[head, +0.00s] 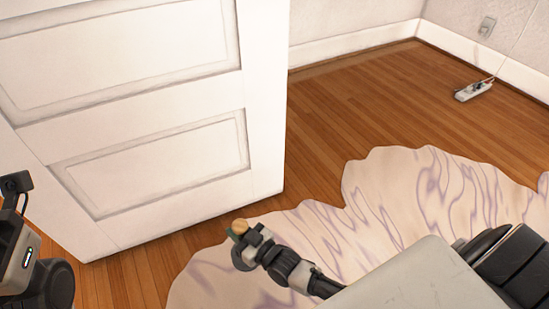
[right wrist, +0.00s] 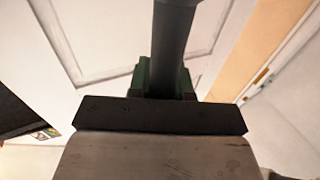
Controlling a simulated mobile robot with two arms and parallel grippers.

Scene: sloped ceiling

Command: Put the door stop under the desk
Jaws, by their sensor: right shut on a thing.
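My right gripper (head: 246,241) is shut on a small tan and green thing (head: 239,227), which seems to be the door stop. It is held near the free edge of the white door, above the rug as seen from the head. In the right wrist view a green part of it (right wrist: 141,76) shows behind the dark gripper parts, which hide most of it. The desk is in neither view. Part of my left arm is at the left edge of the head view, but its fingertips do not show.
A white panelled door (head: 150,100) fills the left. A pale wavy-edged rug (head: 400,185) covers the floor in front. Bare wooden floor (head: 335,120) is clear beyond the door. A white power strip (head: 473,91) with a cord lies by the far right wall.

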